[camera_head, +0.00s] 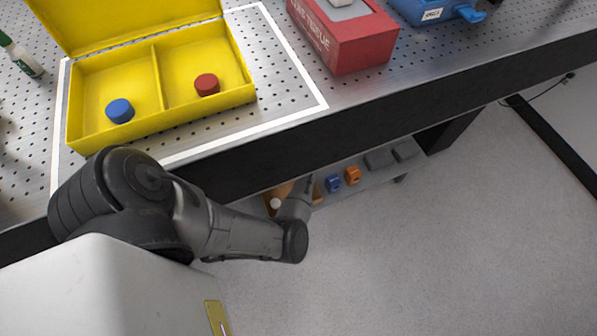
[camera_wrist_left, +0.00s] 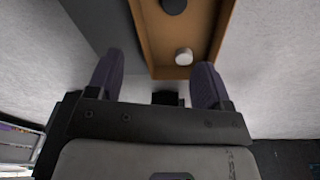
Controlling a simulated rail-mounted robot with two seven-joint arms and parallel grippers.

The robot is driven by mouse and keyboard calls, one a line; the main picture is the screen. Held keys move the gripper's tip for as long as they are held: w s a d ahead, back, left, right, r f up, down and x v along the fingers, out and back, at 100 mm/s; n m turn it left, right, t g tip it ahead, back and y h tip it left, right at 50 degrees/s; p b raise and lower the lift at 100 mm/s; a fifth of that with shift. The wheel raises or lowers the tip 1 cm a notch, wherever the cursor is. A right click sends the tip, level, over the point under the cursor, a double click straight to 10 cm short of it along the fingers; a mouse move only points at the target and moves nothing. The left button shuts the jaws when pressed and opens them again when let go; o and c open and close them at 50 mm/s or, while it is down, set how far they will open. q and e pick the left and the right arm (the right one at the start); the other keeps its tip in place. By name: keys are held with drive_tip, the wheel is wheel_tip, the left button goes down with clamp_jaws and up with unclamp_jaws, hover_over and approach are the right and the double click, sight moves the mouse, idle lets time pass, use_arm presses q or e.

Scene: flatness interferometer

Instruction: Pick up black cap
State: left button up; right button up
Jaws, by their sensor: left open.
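The black cap (camera_wrist_left: 173,5) shows at the top edge of the left wrist view, partly cut off, inside an orange-brown tray (camera_wrist_left: 151,38). A white cap (camera_wrist_left: 184,57) is in the same tray, nearer my fingers. My left gripper (camera_wrist_left: 157,84) is open and empty, its two dark fingers spread wide at the tray's near end. In the head view my left arm reaches down below the table edge to the tray, where the white cap (camera_head: 275,204) shows. I cannot make out the black cap or the left fingertips there. My right gripper is in no view.
A yellow two-compartment box (camera_head: 160,131) on the perforated table holds a blue cap (camera_head: 120,111) and a red cap (camera_head: 207,85). A red tissue box (camera_head: 350,42) stands to its right. Blue (camera_head: 333,184) and orange (camera_head: 352,176) items sit on the low shelf. The table edge overhangs it.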

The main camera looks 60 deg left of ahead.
use_arm(q)
drive_tip(key=shift+n+h, duration=0.3)
drive_tip(key=shift+n, duration=0.3)
drive_tip(key=f+b, duration=0.1)
drive_tip(key=f, duration=0.2)
drive_tip(key=d+f+b, duration=0.1)
drive_tip(key=f+b, duration=0.1)
drive_tip(key=f, duration=0.1)
drive_tip(key=f+b, duration=0.2)
drive_tip(key=f, duration=0.1)
drive_tip(key=shift+s+d+f, duration=0.15)
drive_tip(key=shift+d+f, duration=0.05)
drive_tip(key=shift+d, duration=0.05)
drive_tip(key=shift+a+f, duration=0.1)
drive_tip(key=shift+f, duration=0.15)
drive_tip(key=shift+s+f+b, duration=0.1)
drive_tip(key=shift+f+b, duration=0.7)
drive_tip(key=shift+b, duration=0.25)
drive_tip(key=f+b, duration=0.3)
drive_tip(key=shift+s+a+f, duration=0.1)
drive_tip(key=shift+s+f, duration=0.1)
drive_tip(key=shift+s, duration=0.15)
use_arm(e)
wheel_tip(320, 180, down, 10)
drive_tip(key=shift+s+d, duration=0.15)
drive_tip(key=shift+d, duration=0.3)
